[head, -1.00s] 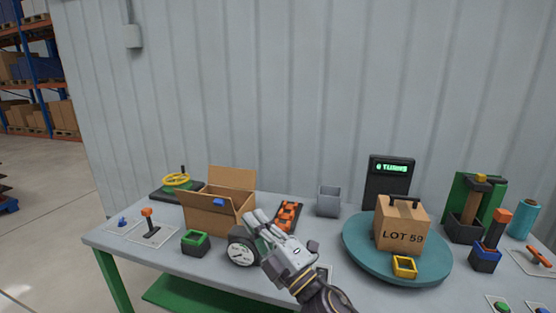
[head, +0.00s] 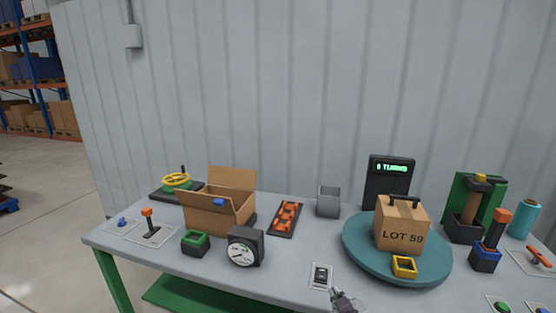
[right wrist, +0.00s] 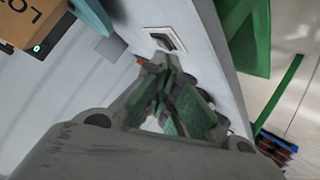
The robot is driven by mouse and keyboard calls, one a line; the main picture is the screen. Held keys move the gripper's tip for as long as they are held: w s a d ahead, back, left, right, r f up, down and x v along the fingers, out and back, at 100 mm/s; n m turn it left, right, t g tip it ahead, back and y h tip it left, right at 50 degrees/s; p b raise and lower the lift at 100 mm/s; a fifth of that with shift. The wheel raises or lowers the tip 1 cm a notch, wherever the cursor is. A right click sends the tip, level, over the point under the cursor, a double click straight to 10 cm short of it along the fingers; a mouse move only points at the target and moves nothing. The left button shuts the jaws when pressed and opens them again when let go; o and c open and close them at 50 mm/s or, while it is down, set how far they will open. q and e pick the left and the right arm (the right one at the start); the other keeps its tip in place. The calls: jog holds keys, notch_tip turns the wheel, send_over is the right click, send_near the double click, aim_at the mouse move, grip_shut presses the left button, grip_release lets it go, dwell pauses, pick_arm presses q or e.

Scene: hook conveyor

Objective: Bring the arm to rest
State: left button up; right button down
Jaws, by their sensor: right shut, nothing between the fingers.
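My right gripper (head: 343,299) shows at the bottom edge of the head view, just in front of the small switch plate (head: 321,275) on the table (head: 215,273). Only its tip end shows there; the rest of the arm is out of the picture. In the right wrist view its fingers (right wrist: 165,95) are together with nothing held between them, and the switch plate (right wrist: 163,40) lies beyond them. My left gripper is in no view.
A black dial gauge (head: 244,247), a green-topped block (head: 195,242) and an open carton (head: 212,215) stand to the left. A teal turntable (head: 365,262) carries the LOT 59 box (head: 402,226) and a yellow square ring (head: 404,267). The table front between gauge and switch plate is clear.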

jog(key=s+d+f+m+g, duration=0.2)
jog(key=s+d+f+g, duration=0.15)
jog(key=s+f, duration=0.45)
jog(key=s+d+f+m+g, duration=0.25)
jog(key=s+f+g, duration=0.25)
jog(key=s, duration=0.5)
notch_tip(320, 180, down, 31)
jog(key=s+d+g, duration=0.1)
jog(key=s+d, duration=0.1)
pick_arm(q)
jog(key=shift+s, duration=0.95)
pick_arm(e)
jog(key=s+d+f, duration=0.3)
jog(key=s+f, duration=0.7)
jog(key=f, duration=0.1)
jog(key=s+d+f+n+g, duration=0.1)
jog(key=s+d+f, duration=0.2)
jog(key=s+f, duration=0.8)
jog(key=shift+s+d+h, duration=0.15)
jog(key=shift+s+h, duration=0.15)
jog(key=shift+h, duration=0.1)
